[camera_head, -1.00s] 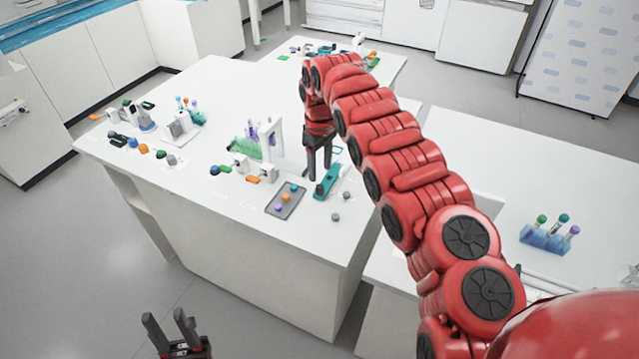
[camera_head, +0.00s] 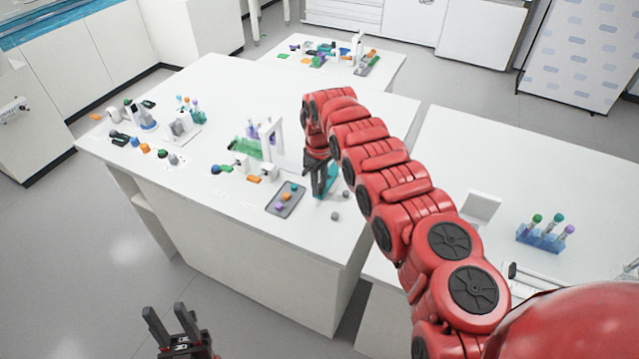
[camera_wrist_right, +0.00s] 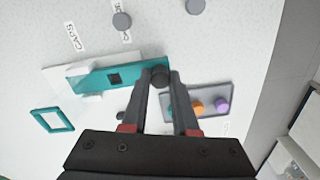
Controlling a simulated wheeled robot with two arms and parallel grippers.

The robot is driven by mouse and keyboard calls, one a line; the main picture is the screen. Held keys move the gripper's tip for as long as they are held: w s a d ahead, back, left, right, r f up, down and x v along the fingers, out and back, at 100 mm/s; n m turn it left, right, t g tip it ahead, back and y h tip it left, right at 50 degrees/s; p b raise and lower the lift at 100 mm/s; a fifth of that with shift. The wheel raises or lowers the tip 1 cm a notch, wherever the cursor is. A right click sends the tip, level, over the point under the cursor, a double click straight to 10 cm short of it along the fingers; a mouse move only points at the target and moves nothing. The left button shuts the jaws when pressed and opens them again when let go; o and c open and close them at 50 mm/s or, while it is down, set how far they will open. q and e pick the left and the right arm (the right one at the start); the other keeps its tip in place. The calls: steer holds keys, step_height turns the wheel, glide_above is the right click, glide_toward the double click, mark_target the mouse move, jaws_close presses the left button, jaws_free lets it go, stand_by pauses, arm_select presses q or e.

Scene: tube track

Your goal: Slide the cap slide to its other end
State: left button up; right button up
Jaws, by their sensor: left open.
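The cap slide is a teal bar with a dark square hole on a white base, in the right wrist view (camera_wrist_right: 100,77). It also shows in the head view (camera_head: 331,178), partly behind my right gripper. A dark round knob (camera_wrist_right: 160,76) is at the bar's right end. My right gripper (camera_wrist_right: 160,72) has one fingertip on each side of this knob; whether they press on it is unclear. It also shows in the head view (camera_head: 319,196), low over the table. My left gripper (camera_head: 166,308) is open and empty, low in front of the table.
A grey tray (camera_wrist_right: 222,90) with coloured caps lies right beside the slide. Loose grey caps (camera_wrist_right: 122,20) lie near a CAPS label (camera_wrist_right: 76,36). A teal square frame (camera_wrist_right: 52,120) lies to the left. A white stand (camera_head: 275,138) with a green rack is nearby in the head view.

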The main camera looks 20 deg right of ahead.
jaws_close()
steer(key=shift+w+d, duration=0.1)
stand_by(1.0)
